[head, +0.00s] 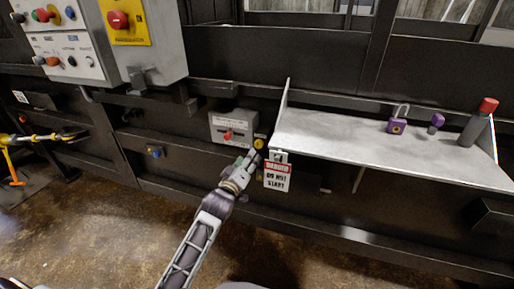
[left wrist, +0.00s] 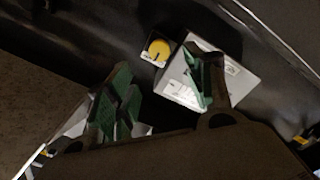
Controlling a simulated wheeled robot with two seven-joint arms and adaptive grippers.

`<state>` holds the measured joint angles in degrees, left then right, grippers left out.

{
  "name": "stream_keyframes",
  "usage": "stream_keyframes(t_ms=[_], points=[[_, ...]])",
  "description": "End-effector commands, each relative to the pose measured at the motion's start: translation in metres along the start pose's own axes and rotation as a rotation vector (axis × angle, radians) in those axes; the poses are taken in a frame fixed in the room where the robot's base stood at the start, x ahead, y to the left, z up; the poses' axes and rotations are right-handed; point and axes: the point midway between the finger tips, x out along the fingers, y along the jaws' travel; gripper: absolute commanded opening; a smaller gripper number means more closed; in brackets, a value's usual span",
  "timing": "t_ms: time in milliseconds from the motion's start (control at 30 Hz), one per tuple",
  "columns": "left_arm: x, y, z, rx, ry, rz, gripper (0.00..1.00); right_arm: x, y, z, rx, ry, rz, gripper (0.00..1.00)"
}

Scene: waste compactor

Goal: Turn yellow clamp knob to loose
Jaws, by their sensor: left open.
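The yellow clamp knob (head: 259,142) sits on the dark panel beside the right end of a small grey box. In the left wrist view it is a round yellow knob (left wrist: 158,48) with a dark pointer mark, on a dark square plate. My left gripper (head: 250,157) is just in front of and below the knob in the head view. In the left wrist view the left gripper (left wrist: 162,88) is open, with green pads spread apart and nothing between them. The knob shows beyond the gap, and I see no contact. My right gripper is not in view.
The grey box (head: 233,129) with a red knob is left of the yellow knob. A danger tag (head: 277,175) hangs close to its right, below a metal shelf (head: 340,145) with a padlock (head: 397,126) and bottle. A control cabinet (head: 145,50) stands upper left.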

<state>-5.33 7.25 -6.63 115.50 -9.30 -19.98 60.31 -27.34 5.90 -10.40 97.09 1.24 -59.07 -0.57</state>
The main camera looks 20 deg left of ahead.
Motion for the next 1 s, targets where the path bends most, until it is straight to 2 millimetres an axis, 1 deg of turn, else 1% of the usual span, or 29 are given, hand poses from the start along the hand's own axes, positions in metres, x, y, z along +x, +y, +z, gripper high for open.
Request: stream_keyframes(t_ms=[333, 500, 767, 1000], points=[[0.028, 0.000, -0.001, 0.000, 0.002, 0.001, 0.53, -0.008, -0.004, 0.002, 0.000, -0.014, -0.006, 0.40], [0.041, 0.001, -0.001, 0.002, 0.001, 0.001, 0.53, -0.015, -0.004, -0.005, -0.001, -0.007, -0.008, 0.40], [0.061, 0.000, 0.000, 0.001, 0.001, 0.001, 0.53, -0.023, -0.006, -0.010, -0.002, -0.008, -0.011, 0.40], [0.080, 0.000, -0.001, 0.000, 0.001, 0.001, 0.53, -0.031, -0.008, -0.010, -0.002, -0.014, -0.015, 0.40]])
